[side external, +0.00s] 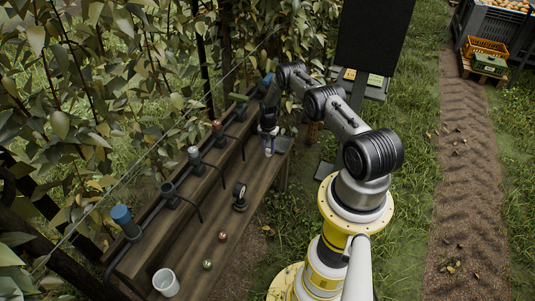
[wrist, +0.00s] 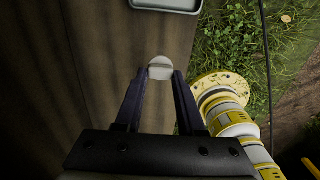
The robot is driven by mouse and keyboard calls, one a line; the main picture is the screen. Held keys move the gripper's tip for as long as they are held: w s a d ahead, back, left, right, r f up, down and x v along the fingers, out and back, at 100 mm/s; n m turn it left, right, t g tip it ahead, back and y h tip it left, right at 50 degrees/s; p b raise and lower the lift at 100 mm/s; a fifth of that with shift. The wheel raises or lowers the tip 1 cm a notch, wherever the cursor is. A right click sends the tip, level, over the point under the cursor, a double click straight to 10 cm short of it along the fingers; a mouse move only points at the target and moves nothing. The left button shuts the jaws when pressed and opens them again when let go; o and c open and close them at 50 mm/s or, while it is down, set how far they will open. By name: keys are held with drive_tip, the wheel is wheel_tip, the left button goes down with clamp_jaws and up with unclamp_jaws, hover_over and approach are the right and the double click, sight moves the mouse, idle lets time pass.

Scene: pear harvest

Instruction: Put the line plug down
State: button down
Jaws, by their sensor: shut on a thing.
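My gripper (wrist: 160,74) is shut on the line plug (wrist: 160,68), a pale, round piece with a line across its face, held between the two fingertips. In the wrist view the plug shows over the brown wooden bench (wrist: 100,50), near the bench's edge on the grass side. In the side external view my gripper (side external: 268,146) points down over the far part of the bench (side external: 215,230). The plug is too small there to make out clearly. I cannot tell whether it touches the wood.
A pale tray (wrist: 165,5) lies at the wrist view's top edge. Several valve-like fittings line the raised rail, with a blue cap (side external: 122,215) nearest. Bare wood lies between.

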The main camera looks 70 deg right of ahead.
sight(268, 149)
drive_tip(key=shift+w+d+f, duration=0.15)
drive_tip(key=shift+f, duration=0.85)
drive_tip(key=shift+w+d+f, duration=0.1)
drive_tip(key=shift+d+f, duration=0.05)
drive_tip(key=shift+f, duration=0.8)
drive_tip(key=shift+f, duration=0.2)
drive_tip(key=c, duration=0.5)
unclamp_jaws()
wheel_tip(268, 149, up, 12)
drive_tip(key=shift+r, duration=0.2)
